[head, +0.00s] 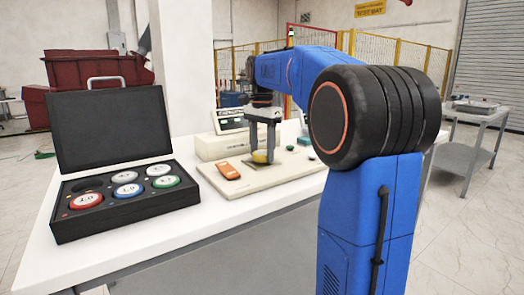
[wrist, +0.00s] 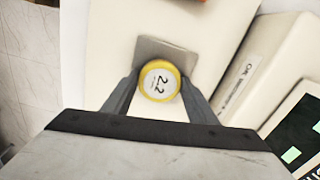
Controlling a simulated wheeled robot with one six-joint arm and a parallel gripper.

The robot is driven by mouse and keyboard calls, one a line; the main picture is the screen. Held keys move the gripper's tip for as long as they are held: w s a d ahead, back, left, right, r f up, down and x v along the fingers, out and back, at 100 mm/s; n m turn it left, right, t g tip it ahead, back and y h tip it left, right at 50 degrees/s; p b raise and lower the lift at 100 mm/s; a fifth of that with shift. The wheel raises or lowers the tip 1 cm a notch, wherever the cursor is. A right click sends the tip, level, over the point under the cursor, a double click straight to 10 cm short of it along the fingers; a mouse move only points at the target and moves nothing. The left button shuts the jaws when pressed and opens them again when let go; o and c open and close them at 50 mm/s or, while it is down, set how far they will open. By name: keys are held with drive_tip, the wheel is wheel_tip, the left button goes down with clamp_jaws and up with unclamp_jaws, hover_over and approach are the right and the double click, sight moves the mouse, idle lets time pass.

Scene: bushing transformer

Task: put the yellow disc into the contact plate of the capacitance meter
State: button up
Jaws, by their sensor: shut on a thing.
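The yellow disc (wrist: 160,81) has a white face marked 2.2. My gripper (wrist: 158,84) is shut on it, with one finger on each side. In the head view the yellow disc (head: 260,156) shows between the fingertips of my gripper (head: 262,152), low over the cream board. The contact plate (wrist: 166,52) is a grey square, partly hidden behind the disc in the wrist view. The disc overlaps the plate's near edge there. Whether the disc touches the plate cannot be told. The capacitance meter (head: 222,146) is a cream box with a display, behind my gripper.
An open black case (head: 125,212) with several coloured discs and an empty slot stands at the left of the white table (head: 110,262). An orange handheld device (head: 228,170) lies on the cream board (head: 250,184), left of my gripper.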

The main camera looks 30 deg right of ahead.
sight(262, 152)
drive_tip(key=shift+f, duration=0.1)
drive_tip(key=o, duration=1.3)
drive_tip(key=shift+c, duration=0.2)
wheel_tip(262, 152, up, 12)
